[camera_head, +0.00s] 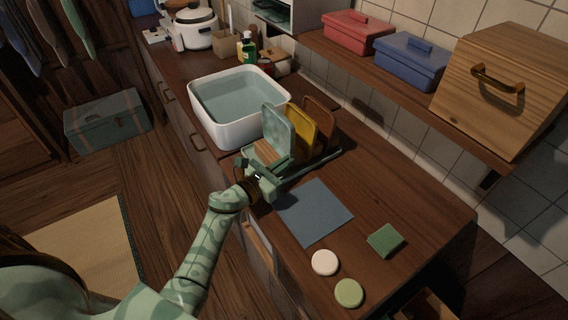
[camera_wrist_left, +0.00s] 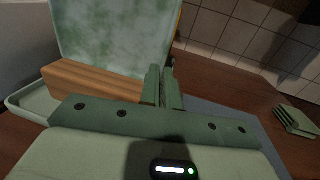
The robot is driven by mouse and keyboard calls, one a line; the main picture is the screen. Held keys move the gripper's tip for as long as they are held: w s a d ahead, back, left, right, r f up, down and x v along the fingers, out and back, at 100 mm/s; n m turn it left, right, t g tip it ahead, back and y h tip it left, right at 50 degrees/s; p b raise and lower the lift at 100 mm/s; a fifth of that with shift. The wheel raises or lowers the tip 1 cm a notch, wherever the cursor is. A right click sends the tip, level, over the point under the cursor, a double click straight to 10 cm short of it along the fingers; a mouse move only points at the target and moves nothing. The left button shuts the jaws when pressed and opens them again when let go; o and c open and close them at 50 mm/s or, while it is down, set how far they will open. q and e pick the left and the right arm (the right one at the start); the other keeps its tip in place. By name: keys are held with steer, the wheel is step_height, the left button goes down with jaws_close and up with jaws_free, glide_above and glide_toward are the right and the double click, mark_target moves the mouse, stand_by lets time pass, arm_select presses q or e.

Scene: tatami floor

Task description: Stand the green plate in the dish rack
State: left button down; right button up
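The green plate (camera_head: 279,132), pale, marbled and square with rounded corners, stands about upright at the near end of the dish rack (camera_head: 318,163). A yellow plate (camera_head: 301,128) and a brown plate (camera_head: 320,117) stand behind it in the rack. In the left wrist view the green plate (camera_wrist_left: 115,35) rises behind the rack's wooden bar (camera_wrist_left: 95,82). My left gripper (camera_wrist_left: 163,72) is at the rack's near side, its two fingers close together in front of the plate's lower right part. I see nothing between them. My right gripper is out of view.
A white basin of water (camera_head: 240,78) stands just beyond the rack.

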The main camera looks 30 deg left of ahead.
arm_select(q)
steer(key=shift+f, duration=0.2)
steer(key=c, duration=1.6)
jaws_free()
steer(key=shift+s, duration=0.1)
steer(key=shift+o, duration=0.2)
steer(key=v, duration=1.6)
steer(key=shift+r, duration=0.25)
steer(key=shift+s, duration=0.1)
